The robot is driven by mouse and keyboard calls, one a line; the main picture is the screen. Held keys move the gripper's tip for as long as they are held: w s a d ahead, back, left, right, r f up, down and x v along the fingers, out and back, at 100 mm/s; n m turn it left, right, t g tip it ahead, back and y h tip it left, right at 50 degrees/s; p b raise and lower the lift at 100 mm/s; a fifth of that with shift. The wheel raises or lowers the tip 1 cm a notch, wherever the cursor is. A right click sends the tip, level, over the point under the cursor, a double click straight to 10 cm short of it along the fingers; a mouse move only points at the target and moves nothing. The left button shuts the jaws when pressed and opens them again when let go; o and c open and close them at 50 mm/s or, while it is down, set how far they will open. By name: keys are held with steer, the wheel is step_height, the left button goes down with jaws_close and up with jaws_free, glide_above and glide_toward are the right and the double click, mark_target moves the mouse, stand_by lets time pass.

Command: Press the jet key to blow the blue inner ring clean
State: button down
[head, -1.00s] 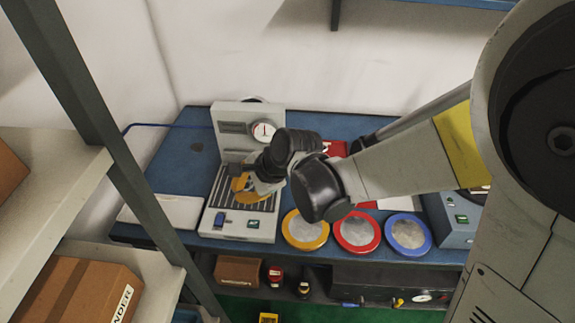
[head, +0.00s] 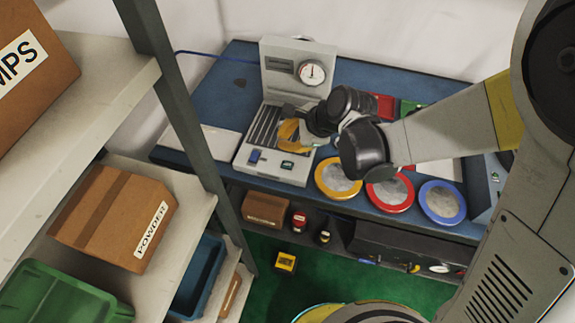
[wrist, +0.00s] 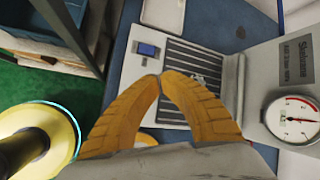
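The grey jet station (head: 253,178) stands on the blue bench, with a slatted grille (head: 262,130), a round gauge (head: 311,72), a blue key (head: 254,156) and a green key (head: 288,166) on its front strip. My gripper (head: 287,138) has orange fingers and hangs over the grille, just behind the green key. In the wrist view my gripper's (wrist: 162,75) tips meet with nothing between them. The blue key (wrist: 147,49) lies a little beyond the tips there; the green key is hidden. I cannot make out the blue inner ring; the arm and fingers cover part of the grille.
Yellow (head: 338,178), red (head: 389,192) and blue (head: 441,203) rimmed dishes stand in a row right of the station.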

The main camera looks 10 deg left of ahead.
mark_target(279, 159)
step_height(279, 159, down, 7)
steer(key=b, duration=0.5)
stand_by(1.2)
steer(key=shift+f+b, duration=0.35)
steer(key=shift+b, duration=0.15)
steer(key=shift+f+b, duration=0.3)
stand_by(0.3)
steer(key=shift+r, duration=0.15)
stand_by(0.3)
steer(key=shift+r+p, duration=0.5)
steer(key=shift+r, duration=0.1)
steer(key=shift+r+p, duration=1.95)
steer(key=shift+r, duration=0.6)
